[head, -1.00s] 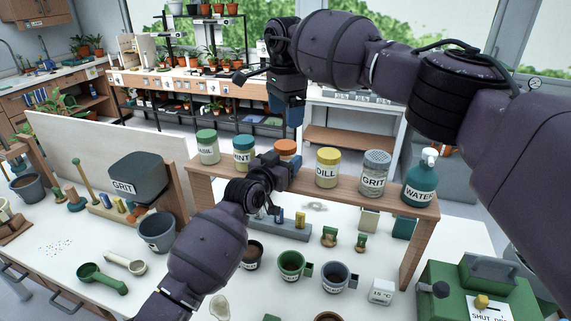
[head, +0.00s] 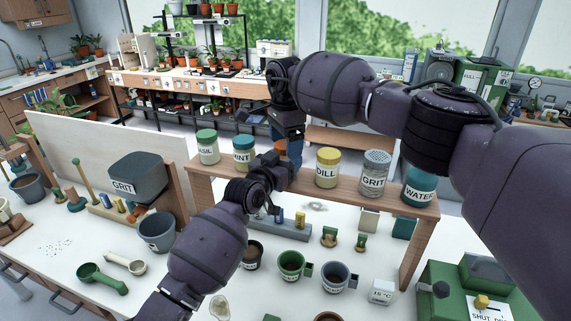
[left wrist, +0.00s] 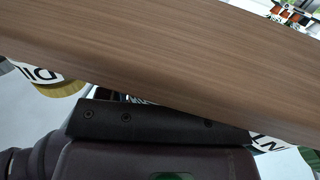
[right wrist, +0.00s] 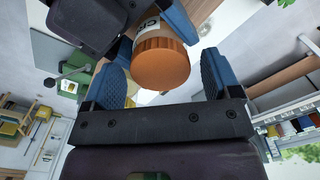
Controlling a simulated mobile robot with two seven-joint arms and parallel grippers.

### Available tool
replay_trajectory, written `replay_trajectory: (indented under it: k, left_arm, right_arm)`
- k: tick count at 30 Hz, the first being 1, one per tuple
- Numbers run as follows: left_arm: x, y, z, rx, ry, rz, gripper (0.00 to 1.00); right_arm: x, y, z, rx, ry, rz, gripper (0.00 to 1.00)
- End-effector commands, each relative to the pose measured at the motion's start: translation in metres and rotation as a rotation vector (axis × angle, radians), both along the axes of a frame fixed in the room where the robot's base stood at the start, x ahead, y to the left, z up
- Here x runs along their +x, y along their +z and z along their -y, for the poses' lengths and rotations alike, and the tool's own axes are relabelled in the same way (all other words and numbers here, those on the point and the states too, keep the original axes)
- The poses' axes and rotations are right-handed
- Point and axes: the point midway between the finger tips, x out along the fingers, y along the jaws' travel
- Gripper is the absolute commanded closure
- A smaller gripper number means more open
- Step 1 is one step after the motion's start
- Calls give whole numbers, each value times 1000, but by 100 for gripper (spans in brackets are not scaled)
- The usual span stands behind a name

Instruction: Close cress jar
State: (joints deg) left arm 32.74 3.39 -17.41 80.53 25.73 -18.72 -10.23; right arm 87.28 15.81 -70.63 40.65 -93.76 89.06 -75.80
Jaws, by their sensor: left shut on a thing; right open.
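The cress jar (right wrist: 156,21) shows in the right wrist view, with part of its label and its orange lid (right wrist: 160,64). The lid sits at the jar's mouth; I cannot tell whether it is tight. My left gripper (head: 281,172) is shut on the jar at the shelf. My right gripper (head: 289,143) is directly above it, pointing down and open. In the right wrist view its blue fingers stand on either side of the lid, apart from it. In the head view both grippers hide nearly all of the jar.
On the wooden shelf (head: 303,188), the mint jar (head: 243,154) stands left of the cress jar and the dill jar (head: 327,169) right. The basil jar (head: 207,147), grit jar (head: 374,174) and water bottle (head: 420,187) stand farther along. Pots stand on the bench below.

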Motion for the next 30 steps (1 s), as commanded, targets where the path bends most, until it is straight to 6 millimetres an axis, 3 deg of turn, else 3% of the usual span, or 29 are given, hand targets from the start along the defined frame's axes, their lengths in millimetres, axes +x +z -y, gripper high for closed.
replay_trajectory:
  k: [9, 19, 23, 30]
  left_arm:
    - [0, 0, 0, 1, 0, -1, 100]
    - [0, 0, 0, 1, 0, -1, 100]
    - [0, 0, 0, 1, 0, -1, 100]
    - [0, 0, 0, 1, 0, -1, 100]
  right_arm:
    - [0, -1, 0, 0, 0, 0, 19]
    - [0, -1, 0, 0, 0, 0, 67]
    - [0, -1, 0, 0, -16, 0, 68]
    - [0, -1, 0, 0, -219, 0, 68]
